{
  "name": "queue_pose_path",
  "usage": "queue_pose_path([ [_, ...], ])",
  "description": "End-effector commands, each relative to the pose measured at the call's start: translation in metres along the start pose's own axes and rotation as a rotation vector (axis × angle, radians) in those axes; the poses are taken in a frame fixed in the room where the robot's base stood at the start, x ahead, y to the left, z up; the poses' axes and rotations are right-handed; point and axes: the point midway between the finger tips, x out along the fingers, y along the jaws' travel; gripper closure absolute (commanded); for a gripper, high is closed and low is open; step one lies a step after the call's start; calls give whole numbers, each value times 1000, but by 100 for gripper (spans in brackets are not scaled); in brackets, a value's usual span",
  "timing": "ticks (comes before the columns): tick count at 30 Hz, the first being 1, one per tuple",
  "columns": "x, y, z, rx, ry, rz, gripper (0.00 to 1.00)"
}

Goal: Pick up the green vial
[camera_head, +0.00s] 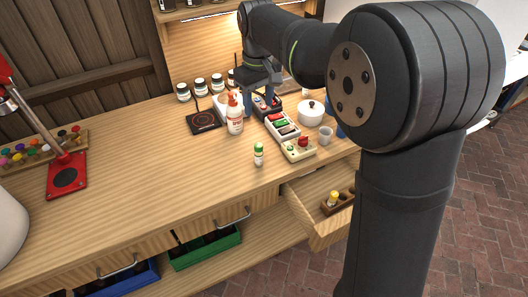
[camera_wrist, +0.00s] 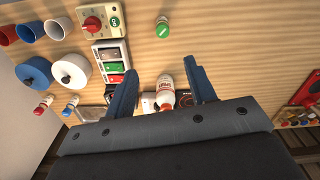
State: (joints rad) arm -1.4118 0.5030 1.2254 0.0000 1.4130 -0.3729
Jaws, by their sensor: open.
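The green vial (camera_head: 258,154), a small white-bodied vial with a green cap, stands upright on the wooden bench near its front edge. It also shows in the wrist view (camera_wrist: 163,30), seen from above at the top centre, beyond my fingertips. My gripper (camera_head: 262,97) is over the back part of the bench, behind the vial and apart from it. In the wrist view my gripper (camera_wrist: 161,80) has its two blue fingers wide apart with nothing held. A white bottle shows between the fingers, but contact is not visible.
The white bottle with a red top (camera_head: 235,115) stands behind the vial. A control box with a red knob (camera_head: 299,149) is to its right, with a white pot (camera_head: 311,112) and cups beyond. An open drawer (camera_head: 312,215) holds a yellow-capped vial. Bench left of the vial is clear.

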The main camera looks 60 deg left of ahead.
Motion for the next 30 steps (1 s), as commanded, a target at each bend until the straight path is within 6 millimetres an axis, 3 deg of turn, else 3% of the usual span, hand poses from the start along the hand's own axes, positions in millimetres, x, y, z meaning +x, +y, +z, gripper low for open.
queue_pose_path([
  [7, 20, 2, 0, -105, -3, -1, 49],
  [21, 114, 1, 0, -102, -3, -1, 49],
  [30, 138, -2, 2, -102, -3, -1, 49],
])
